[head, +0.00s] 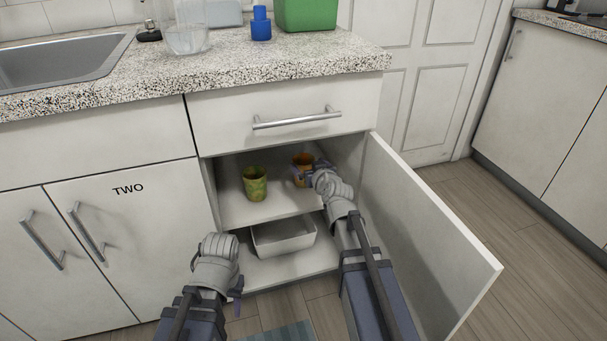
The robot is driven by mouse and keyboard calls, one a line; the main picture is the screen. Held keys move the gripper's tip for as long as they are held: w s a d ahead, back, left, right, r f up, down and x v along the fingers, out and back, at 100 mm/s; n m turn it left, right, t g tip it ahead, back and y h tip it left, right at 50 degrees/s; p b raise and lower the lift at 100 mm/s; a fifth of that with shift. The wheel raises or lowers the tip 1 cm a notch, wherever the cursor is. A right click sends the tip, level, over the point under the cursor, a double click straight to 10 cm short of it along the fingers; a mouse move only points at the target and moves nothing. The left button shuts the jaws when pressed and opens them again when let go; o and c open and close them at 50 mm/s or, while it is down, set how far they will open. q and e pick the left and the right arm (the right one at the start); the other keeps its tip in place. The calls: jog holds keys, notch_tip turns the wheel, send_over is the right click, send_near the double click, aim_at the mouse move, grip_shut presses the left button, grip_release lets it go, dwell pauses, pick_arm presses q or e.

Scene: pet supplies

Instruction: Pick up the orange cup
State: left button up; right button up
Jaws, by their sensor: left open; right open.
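The orange cup (299,161) stands on the upper shelf inside the open cabinet, toward its right side. My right gripper (306,172) is at the cup, in front of it and partly covering it. It is open; whether its fingers touch the cup cannot be told. My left gripper (238,294) is open and low, outside the cabinet, in front of its lower left edge. It is apart from the cup, and its fingers are only partly visible.
A yellow-green cup (255,184) stands left of the orange cup on the shelf. A white bin (284,238) sits on the level below. The open cabinet door (420,240) stands right of my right arm. A drawer (280,115) is closed above.

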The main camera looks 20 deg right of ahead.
aim_at(300, 159)
jog(key=x, duration=0.2)
jog(key=b+x, duration=0.1)
jog(key=x, duration=0.1)
jog(key=shift+a+f, duration=0.1)
jog(key=shift+f, duration=0.15)
jog(key=shift+w+f+b, duration=0.1)
jog(key=shift+w+b, duration=0.2)
jog(key=shift+w, duration=0.1)
jog(key=shift+s, duration=0.1)
jog(key=c, duration=1.1)
jog(key=shift+c, duration=0.2)
